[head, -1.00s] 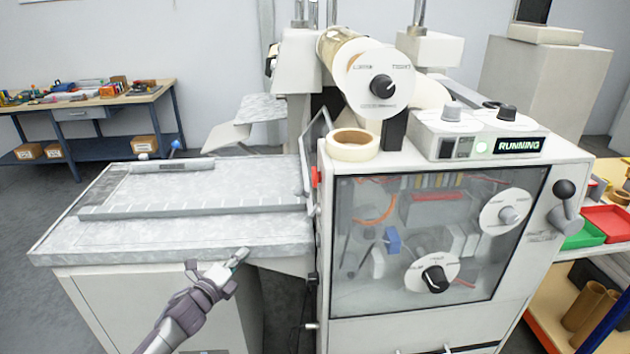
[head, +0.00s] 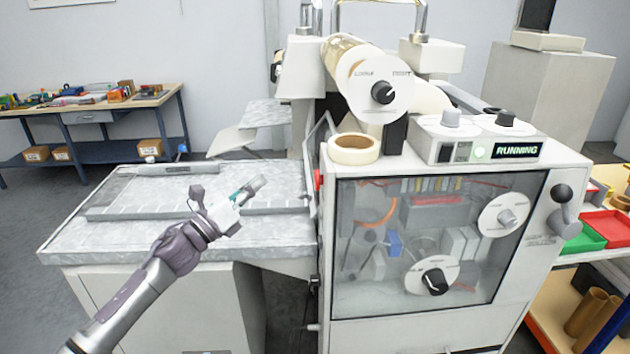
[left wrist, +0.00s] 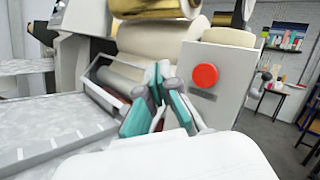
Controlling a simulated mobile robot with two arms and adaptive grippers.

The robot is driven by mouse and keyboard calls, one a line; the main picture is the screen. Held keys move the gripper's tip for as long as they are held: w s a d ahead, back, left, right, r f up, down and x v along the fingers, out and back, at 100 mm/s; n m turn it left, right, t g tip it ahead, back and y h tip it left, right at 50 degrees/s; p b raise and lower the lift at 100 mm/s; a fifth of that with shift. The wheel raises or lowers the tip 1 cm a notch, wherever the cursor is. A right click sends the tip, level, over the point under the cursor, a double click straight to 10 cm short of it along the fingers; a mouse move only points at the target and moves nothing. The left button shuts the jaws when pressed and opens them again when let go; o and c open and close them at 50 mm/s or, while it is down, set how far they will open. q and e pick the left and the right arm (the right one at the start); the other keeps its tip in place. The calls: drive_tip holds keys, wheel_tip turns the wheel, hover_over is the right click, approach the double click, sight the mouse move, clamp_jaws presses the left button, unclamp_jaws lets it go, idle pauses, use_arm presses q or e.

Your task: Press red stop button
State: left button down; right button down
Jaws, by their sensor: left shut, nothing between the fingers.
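The round red stop button (left wrist: 205,76) sits on the pale side panel of the machine in the left wrist view. In the head view it shows edge-on as a small red shape (head: 318,180) on the machine's left side. My left gripper (head: 258,184) is shut and empty, above the machine's grey bed, left of the button and apart from it. In the left wrist view its closed teal and grey fingertips (left wrist: 157,82) appear left of the button. My right gripper is not in view.
The machine's display (head: 517,150) reads RUNNING beside a lit green lamp. A tape roll (head: 353,148) lies on top, near the panel edge. Rollers (left wrist: 125,82) show beyond my fingers. The flat bed (head: 80,239) has free room above it. A workbench (head: 150,98) stands at the back left.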

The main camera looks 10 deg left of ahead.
sight(320, 180)
use_arm(q)
drive_tip(key=w+d+p, duration=0.1)
drive_tip(key=w+d, duration=0.1)
drive_tip(key=d, duration=0.6)
drive_tip(key=shift+w+d, duration=0.2)
idle(0.4)
drive_tip(key=shift+d, duration=0.1)
idle(1.0)
drive_tip(key=shift+w+d, duration=0.15)
drive_tip(key=shift+d, duration=0.2)
